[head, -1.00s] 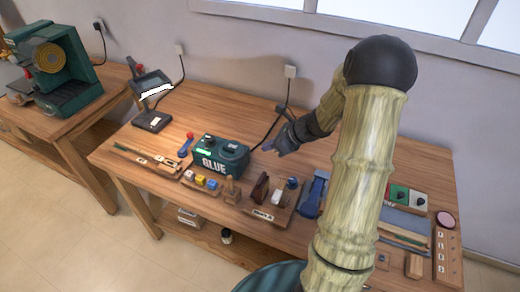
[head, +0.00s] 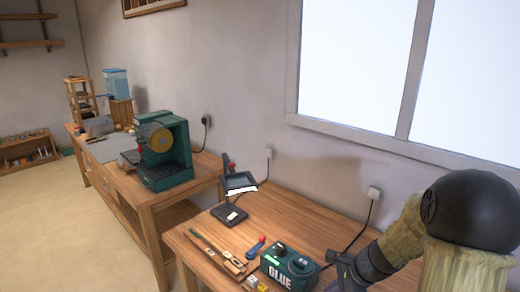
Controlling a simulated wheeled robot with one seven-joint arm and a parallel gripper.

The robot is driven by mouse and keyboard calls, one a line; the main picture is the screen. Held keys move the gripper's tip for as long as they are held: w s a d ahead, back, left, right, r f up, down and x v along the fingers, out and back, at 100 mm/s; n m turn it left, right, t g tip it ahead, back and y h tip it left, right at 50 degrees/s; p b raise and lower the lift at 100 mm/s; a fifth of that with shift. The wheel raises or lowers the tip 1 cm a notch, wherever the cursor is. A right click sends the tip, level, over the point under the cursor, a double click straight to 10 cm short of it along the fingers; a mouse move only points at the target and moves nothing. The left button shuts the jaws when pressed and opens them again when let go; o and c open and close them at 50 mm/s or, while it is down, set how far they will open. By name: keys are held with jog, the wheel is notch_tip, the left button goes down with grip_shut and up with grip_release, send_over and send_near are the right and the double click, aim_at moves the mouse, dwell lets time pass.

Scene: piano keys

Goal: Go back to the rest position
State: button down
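My gripper (head: 345,272) is at the lower right of the head view, beside the right side of the green glue machine (head: 289,268). It is dark and partly cut off by the bottom edge, so its fingers are not clear. My arm comes in from the right edge, bent down toward the bench. No piano keys can be made out in this view.
The wooden workbench (head: 215,242) carries a lamp on a black stand (head: 230,214), a blue tool with a red end (head: 256,246) and small coloured blocks (head: 256,284). A second bench at the left holds a green machine (head: 165,155). The floor (head: 60,225) at left is clear.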

jog(key=s+a+r+n+h, duration=0.2)
jog(key=s+n, duration=0.4)
jog(key=n, duration=0.3)
jog(key=s+a+r+n+h, duration=0.2)
jog(key=s+n, duration=0.4)
jog(key=n, duration=0.3)
jog(key=shift+s+a+r+n+g+h, duration=0.15)
jog(key=shift+a+r+n+g+h, duration=0.15)
jog(key=shift+a+n+h, duration=0.1)
dwell(0.6)
